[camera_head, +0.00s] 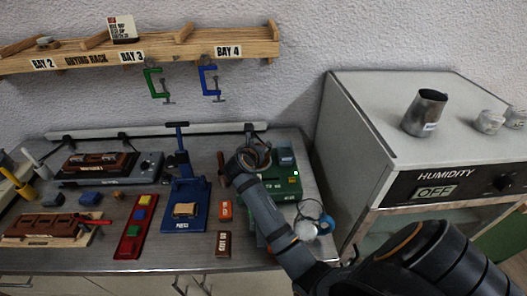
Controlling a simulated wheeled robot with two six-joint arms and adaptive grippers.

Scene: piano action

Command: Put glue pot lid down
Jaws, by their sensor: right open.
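My right arm reaches in from the lower right. Its gripper (243,164) is open over the back of the bench, by the left side of a green device (283,186) marked "TO 60". A brown, round rim (260,156) shows beside the gripper and may be the glue pot; the gripper partly hides it. I cannot make out the lid for certain. A pale round piece (305,230) lies near the bench's right edge, beside my forearm, and I cannot tell what it is. My left gripper is not in view.
A blue press (186,217), a red tray with coloured blocks (135,228) and small orange (226,210) and brown (223,244) blocks stand left of my arm. The humidity cabinet (350,140) rises at right. The drying rack (180,46) hangs above with two clamps.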

